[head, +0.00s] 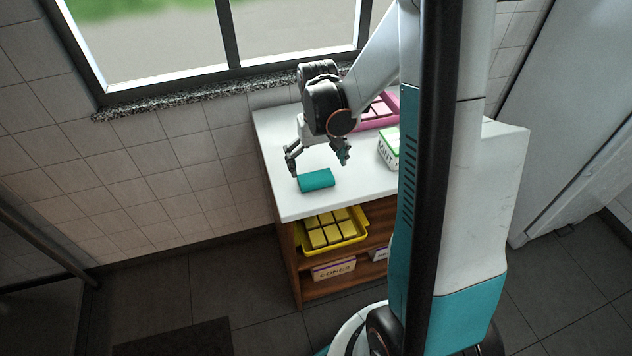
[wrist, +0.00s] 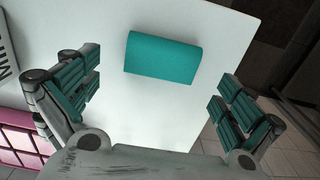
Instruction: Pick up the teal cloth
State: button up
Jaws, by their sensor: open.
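The teal cloth (head: 317,181) is a small folded or rolled bundle lying on the white tabletop near its front left edge. In the wrist view the cloth (wrist: 163,58) lies beyond the fingertips, roughly between the two fingers, and nothing touches it. My gripper (head: 318,162) is open and empty just above and behind the cloth in the head view. In the wrist view my gripper (wrist: 158,97) shows its fingers spread wide, with teal pads. The cloth is in full view.
A pink tray (head: 377,112) and a white-and-green box (head: 389,147) stand on the white-topped unit (head: 288,203) to the right. Below are a yellow tray (head: 364,234) and a box labelled CONES (head: 333,270). A tiled wall and window are behind.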

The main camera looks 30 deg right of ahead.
aim_at(316, 177)
notch_tip(316, 177, down, 5)
jog(key=shift+w+a+r+b, duration=0.1)
jog(key=shift+a+r+b, duration=0.05)
jog(key=shift+b, duration=0.85)
jog(key=shift+r, duration=0.1)
jog(key=c, duration=1.1)
jog(key=shift+r, duration=0.1)
notch_tip(316, 177, up, 20)
jog(key=p, duration=0.7)
